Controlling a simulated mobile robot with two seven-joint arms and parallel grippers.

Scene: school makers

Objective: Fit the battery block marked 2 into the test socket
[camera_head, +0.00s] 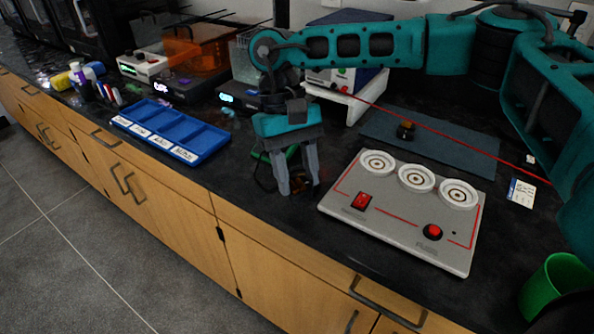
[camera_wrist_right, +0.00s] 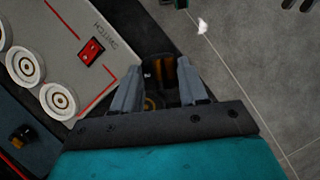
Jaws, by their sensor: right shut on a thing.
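My right gripper (camera_head: 298,188) points down at the counter, left of the grey panel, with its fingers around a small dark block with copper-coloured parts (camera_wrist_right: 157,72). The block is mostly hidden by the fingers, and I cannot read a number on it. In the right wrist view the gripper (camera_wrist_right: 165,90) has the block between its fingers. The grey panel (camera_head: 400,228) has three round white sockets (camera_head: 417,177) along its back edge, a red switch (camera_head: 361,201) and a red button (camera_head: 432,232). I cannot tell which part is the test socket. My left gripper is not in view.
A similar small dark block (camera_head: 405,130) stands on a blue-grey mat (camera_head: 450,143) behind the panel. A blue compartment tray (camera_head: 170,131) lies to the left. A green cup (camera_head: 551,283) stands at the right. The counter's front edge is close to my gripper.

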